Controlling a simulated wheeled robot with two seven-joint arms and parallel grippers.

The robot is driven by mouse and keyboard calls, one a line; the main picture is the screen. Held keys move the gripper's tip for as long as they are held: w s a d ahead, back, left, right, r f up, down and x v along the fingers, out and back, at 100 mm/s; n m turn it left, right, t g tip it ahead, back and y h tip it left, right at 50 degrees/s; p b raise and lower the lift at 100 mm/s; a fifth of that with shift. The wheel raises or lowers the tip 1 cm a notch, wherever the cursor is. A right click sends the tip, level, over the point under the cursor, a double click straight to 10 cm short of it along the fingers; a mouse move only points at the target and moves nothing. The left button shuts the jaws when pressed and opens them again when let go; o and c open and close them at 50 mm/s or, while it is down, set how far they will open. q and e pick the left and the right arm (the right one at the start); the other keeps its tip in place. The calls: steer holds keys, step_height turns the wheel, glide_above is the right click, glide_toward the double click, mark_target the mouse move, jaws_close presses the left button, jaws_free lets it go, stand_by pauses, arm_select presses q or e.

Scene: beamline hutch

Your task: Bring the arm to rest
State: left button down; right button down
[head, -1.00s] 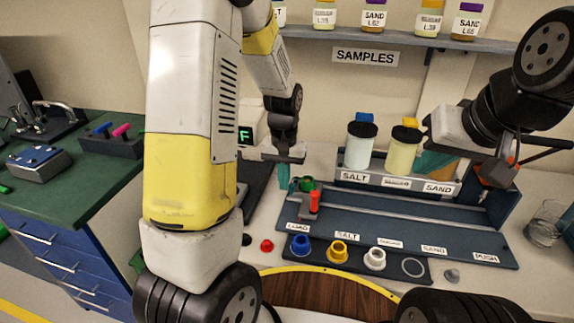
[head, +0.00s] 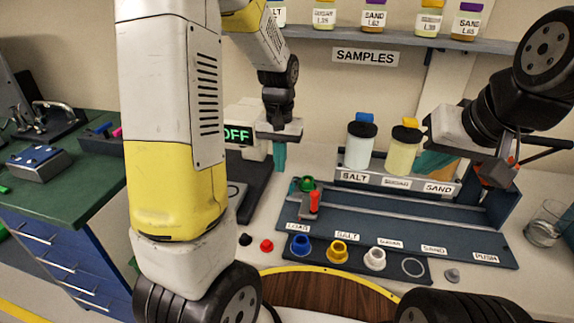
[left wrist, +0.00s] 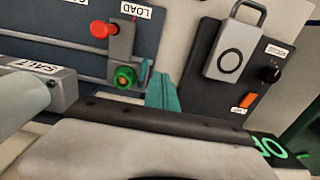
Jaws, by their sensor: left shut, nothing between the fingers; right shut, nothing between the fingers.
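My left gripper (head: 279,156) hangs above the bench, left of the dark rail station (head: 430,228), with its teal fingers shut and empty. My left arm fills the left-middle of the head view. My right gripper (head: 436,163) is at the right, its teal fingers shut and empty.
A pale jar (head: 360,147) stands in the rack. A red handle (head: 314,201) sits on the station, with coloured rings in front. A display (head: 238,134) reads OFF. A padlock-shaped grey piece (left wrist: 233,50) lies on a dark panel. A glass beaker (head: 547,224) stands far right.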

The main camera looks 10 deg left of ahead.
arm_select(q)
steer(key=shift+r, duration=0.1)
steer(key=s+r+t+h, duration=0.2)
steer(key=s+r+t, duration=0.4)
steer(key=s+r, duration=1)
steer(key=shift+s+d, duration=0.35)
steer(key=shift+s, duration=0.4)
